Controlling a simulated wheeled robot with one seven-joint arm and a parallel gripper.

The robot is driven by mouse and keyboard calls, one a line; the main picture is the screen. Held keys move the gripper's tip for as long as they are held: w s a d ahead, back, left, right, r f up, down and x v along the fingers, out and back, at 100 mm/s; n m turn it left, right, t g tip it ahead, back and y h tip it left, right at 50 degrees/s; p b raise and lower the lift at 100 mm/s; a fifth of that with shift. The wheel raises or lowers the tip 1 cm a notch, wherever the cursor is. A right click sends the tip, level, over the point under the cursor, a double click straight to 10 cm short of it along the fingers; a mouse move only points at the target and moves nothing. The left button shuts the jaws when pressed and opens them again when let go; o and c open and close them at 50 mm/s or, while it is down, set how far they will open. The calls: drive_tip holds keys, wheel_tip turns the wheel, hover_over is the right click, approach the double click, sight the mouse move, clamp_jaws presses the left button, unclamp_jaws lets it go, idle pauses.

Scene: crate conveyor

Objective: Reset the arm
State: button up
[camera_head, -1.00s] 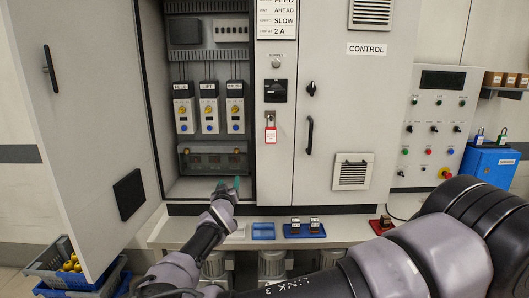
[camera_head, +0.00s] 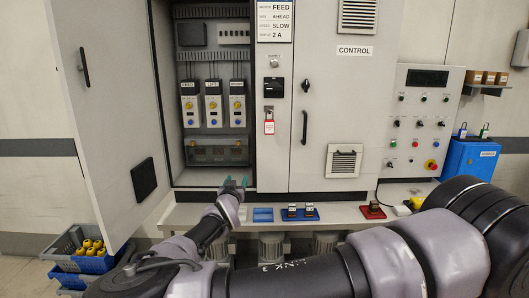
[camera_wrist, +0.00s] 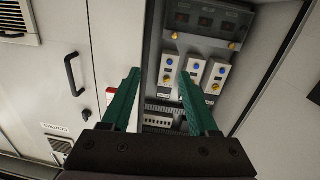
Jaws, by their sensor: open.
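My gripper (camera_head: 233,183) is in front of the lower opening of the control cabinet (camera_head: 325,120). Its green fingers are apart and nothing is between them in the wrist view (camera_wrist: 158,100). The wrist view is tilted and shows the cabinet's inside beyond the fingers, with the white drive modules (camera_wrist: 193,72) and their yellow and blue knobs. My arm runs across the bottom of the head view and hides part of the floor and the shelf.
The cabinet's left door (camera_head: 105,100) stands open. A shelf (camera_head: 350,212) below carries a blue tray (camera_head: 263,215), a blue block with switches (camera_head: 300,212) and a red one (camera_head: 373,211). A crate with yellow parts (camera_head: 80,250) sits lower left; a blue box (camera_head: 470,158) stands right.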

drive_tip(key=w+d+r+m+g+h, duration=0.1)
drive_tip(key=d+m+g+h, duration=0.25)
drive_tip(key=d+m, duration=0.65)
drive_tip(key=w+d+r+m+g+h, duration=0.2)
drive_tip(key=d+m+h, duration=0.2)
drive_tip(key=d+m, duration=0.55)
drive_tip(key=s+d+r+m+g, duration=0.25)
drive_tip(key=d+m, duration=0.35)
drive_tip(key=m, duration=0.4)
drive_tip(key=s+d+r+m+g, duration=0.1)
drive_tip(key=s+d+m+g, duration=0.4)
drive_tip(key=m, duration=0.5)
drive_tip(key=s+d+r+m+g+y, duration=0.1)
drive_tip(key=s+d+r+m+y, duration=0.2)
drive_tip(key=s+r+m, duration=0.5)
drive_tip(key=s+d+r+m+y, duration=0.35)
drive_tip(key=r+m, duration=0.25)
drive_tip(key=m, duration=0.7)
drive_tip(key=s+a+r+m+t+y, duration=0.2)
drive_tip(key=s+r+m+t+y, duration=0.1)
drive_tip(key=s+r+m, duration=1)
drive_tip(key=shift+s+a+m+t+y, duration=0.25)
drive_tip(key=shift+m+y, duration=0.25)
drive_tip(key=shift+m, duration=0.75)
drive_tip(key=shift+d, duration=0.1)
